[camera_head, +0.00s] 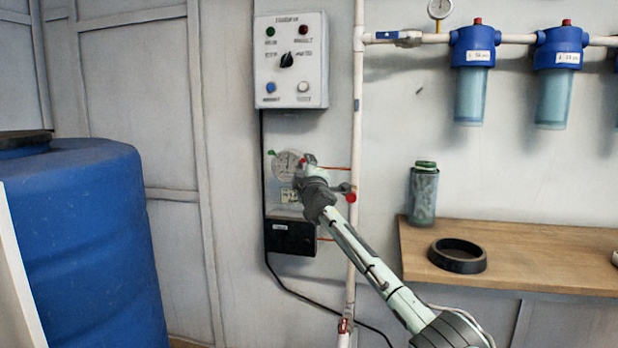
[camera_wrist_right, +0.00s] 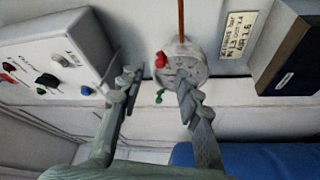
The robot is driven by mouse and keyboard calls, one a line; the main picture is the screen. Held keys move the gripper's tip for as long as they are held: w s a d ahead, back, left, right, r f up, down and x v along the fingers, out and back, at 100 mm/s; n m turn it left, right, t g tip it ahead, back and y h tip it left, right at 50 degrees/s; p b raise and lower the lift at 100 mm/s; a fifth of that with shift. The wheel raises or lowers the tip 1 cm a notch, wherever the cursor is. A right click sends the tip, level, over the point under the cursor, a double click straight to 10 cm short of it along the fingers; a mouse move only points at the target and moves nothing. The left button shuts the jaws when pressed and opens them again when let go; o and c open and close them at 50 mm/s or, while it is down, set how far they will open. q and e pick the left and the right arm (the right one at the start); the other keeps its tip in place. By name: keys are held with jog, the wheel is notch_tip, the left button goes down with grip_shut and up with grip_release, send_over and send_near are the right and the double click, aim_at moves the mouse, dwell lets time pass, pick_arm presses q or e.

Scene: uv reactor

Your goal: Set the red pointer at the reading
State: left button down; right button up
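A round pressure gauge (camera_head: 286,164) is on the wall below the control box; it also shows in the right wrist view (camera_wrist_right: 192,62). A red pointer knob (camera_wrist_right: 161,60) sits at the gauge's rim, and a small green pointer (camera_wrist_right: 158,97) sticks out from it. A printed label with readings (camera_wrist_right: 236,45) is beside the gauge; its text is only partly legible. My right gripper (camera_head: 306,174) is at the gauge and hides part of it. In the wrist view its fingers (camera_wrist_right: 157,77) are apart, with the red knob just beyond the gap. My left gripper is out of view.
A control box (camera_head: 291,62) with buttons and a selector hangs above the gauge, and a black box (camera_head: 291,237) below. A vertical white pipe (camera_head: 358,120) with a red valve runs close on the right. A blue tank (camera_head: 85,240) stands left, a wooden shelf (camera_head: 535,262) right.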

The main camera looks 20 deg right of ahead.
jog(key=r+v, duration=0.1)
jog(key=v, duration=0.6)
jog(key=shift+s+f, duration=0.15)
jog(key=shift+f, duration=0.35)
